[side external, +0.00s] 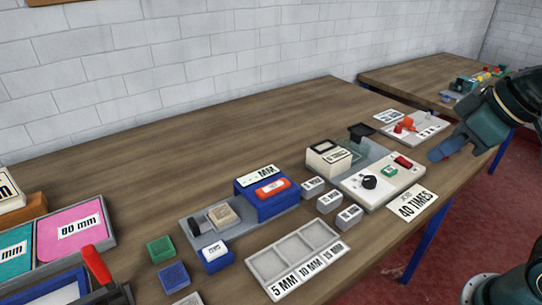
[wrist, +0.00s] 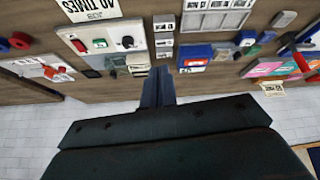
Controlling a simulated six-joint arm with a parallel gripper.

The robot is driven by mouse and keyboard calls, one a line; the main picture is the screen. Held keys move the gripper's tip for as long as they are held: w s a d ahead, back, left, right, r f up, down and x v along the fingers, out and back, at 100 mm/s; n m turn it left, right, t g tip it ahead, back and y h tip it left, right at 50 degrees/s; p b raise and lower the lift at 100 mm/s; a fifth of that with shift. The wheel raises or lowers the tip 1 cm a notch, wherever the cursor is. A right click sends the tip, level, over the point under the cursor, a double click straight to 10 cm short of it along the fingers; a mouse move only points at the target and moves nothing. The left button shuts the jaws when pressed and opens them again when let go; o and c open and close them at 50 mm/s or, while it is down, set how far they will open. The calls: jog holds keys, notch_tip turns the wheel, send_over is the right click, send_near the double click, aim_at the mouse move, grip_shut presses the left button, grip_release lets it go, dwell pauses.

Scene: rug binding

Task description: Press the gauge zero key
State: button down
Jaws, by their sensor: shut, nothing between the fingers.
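A blue gauge (side external: 265,197) with a white "MM" display stands mid-bench in the side view. A red-orange key (side external: 272,187) with a pale label is on its sloped front; I take it for the zero key, but its lettering is too small to read. The gauge's grey base (side external: 193,231) carries a tan block (side external: 222,215). The gauge also shows in the wrist view (wrist: 196,52), upside down. My gripper (side external: 438,154) is shut and empty, at the bench's right side, well apart from the gauge. Its blue fingers (wrist: 158,80) lie together in the wrist view.
A white panel (side external: 365,196) with a black knob, green button and red switch lies between gauge and gripper. A "40 TIMES" card (side external: 412,203), several small labelled blocks and a sorting tray (side external: 268,262) are nearby. A red-handled tool (side external: 98,266) stands at left.

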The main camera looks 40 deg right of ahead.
jog(key=w+a+n+y, duration=0.1)
jog(key=w+a+n, duration=0.35)
jog(key=w, duration=0.35)
jog(key=n+y, duration=0.5)
jog(key=n, duration=0.6)
send_over(220, 250)
notch_tip(220, 250, down, 10)
jog(key=shift+t, duration=0.4)
jog(key=shift+f, duration=0.2)
jog(key=shift+f, duration=4.3)
